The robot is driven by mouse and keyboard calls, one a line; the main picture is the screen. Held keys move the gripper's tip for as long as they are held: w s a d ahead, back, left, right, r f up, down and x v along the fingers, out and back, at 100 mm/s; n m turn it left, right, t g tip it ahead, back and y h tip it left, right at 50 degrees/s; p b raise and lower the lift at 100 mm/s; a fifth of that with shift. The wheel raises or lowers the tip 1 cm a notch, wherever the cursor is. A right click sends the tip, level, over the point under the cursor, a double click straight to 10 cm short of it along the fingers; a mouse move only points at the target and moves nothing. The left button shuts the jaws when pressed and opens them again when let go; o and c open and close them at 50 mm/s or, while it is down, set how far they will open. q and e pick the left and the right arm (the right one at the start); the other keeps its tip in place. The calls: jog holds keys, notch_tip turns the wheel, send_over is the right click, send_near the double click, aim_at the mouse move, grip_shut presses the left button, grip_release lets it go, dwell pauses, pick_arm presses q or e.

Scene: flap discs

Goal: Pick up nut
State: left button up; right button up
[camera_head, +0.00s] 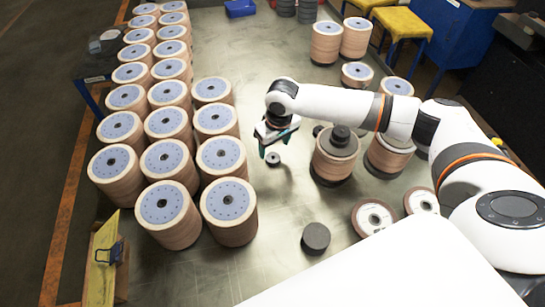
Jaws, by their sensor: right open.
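A small dark round piece with a hole, which looks like the nut (273,159), lies on the metal table in the middle of the view. My right gripper (274,146) comes in from the right and points down just above and behind the nut. Its fingers are apart, and nothing shows between them. I cannot tell the exact height of the fingertips over the nut. Another small dark piece (318,130) sits to the right, partly hidden by a disc stack. My left gripper is out of view.
Tall stacks of flap discs (228,210) fill the table's left side. A disc stack with a dark knob on top (337,157) stands right of the gripper. A dark cylinder (316,237) and loose discs (373,217) lie nearer. The table (275,200) is bare around the nut.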

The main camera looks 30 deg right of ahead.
aim_at(273, 154)
notch_tip(273, 154, down, 4)
jog(key=shift+r+p, duration=0.15)
jog(key=shift+p, duration=0.4)
jog(key=shift+w+f, duration=0.15)
jog(key=shift+f, duration=0.45)
jog(key=c, duration=1.1)
